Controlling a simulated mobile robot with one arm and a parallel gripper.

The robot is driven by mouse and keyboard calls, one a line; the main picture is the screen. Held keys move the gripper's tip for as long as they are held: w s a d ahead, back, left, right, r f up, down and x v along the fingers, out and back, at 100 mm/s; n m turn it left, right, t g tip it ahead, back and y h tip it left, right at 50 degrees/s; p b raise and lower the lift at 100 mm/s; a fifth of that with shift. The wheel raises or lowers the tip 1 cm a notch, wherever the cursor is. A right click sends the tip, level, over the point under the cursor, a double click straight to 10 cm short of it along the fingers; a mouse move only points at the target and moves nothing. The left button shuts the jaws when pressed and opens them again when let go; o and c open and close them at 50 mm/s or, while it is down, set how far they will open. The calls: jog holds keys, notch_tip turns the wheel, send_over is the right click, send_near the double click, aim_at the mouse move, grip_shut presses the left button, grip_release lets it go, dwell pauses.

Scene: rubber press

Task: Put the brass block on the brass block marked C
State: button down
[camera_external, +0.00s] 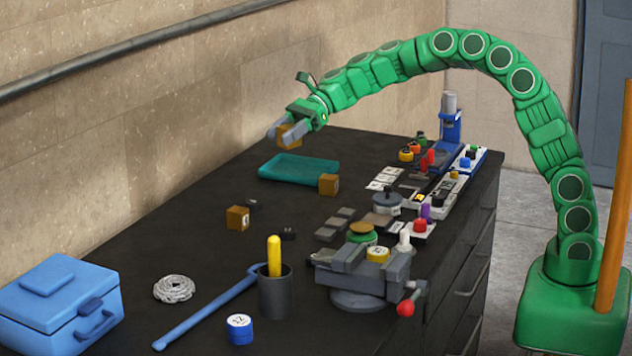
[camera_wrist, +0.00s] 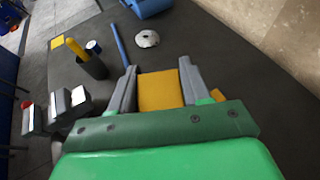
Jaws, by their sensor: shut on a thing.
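My gripper (camera_external: 279,130) is at the back left, raised above the far part of the dark bench. It is shut on a brass block (camera_external: 292,137), which also shows between the two grey fingers in the wrist view (camera_wrist: 160,92). A second brass block (camera_external: 328,184) sits at the right front corner of the teal cloth. A third brass block (camera_external: 237,218) stands on the bench at the left. Both have a small pale mark on a face, too small to read, so I cannot tell which is C. Part of a brass-coloured thing (camera_wrist: 218,95) shows beside the right finger.
A teal folded cloth (camera_external: 290,166) lies below my gripper. A blue toolbox (camera_external: 60,300), coiled rope (camera_external: 174,289), blue bar (camera_external: 205,312), dark cup (camera_external: 276,293) and grey vise (camera_external: 360,275) occupy the front. Parts and switches line the right edge. Bare bench lies left of centre.

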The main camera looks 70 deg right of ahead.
jog(key=shift+s+a+r, duration=0.1)
jog(key=shift+a, duration=0.05)
notch_tip(320, 180, down, 4)
jog(key=shift+f, duration=0.1)
send_over(232, 211)
jog(key=shift+s+f, duration=0.2)
jog(key=shift+f, duration=2.3)
jog(key=shift+s+f, duration=0.15)
jog(key=shift+f, duration=2.3)
jog(key=shift+w+f, duration=0.3)
jog(key=shift+f, duration=1.6)
jog(key=shift+f, duration=0.1)
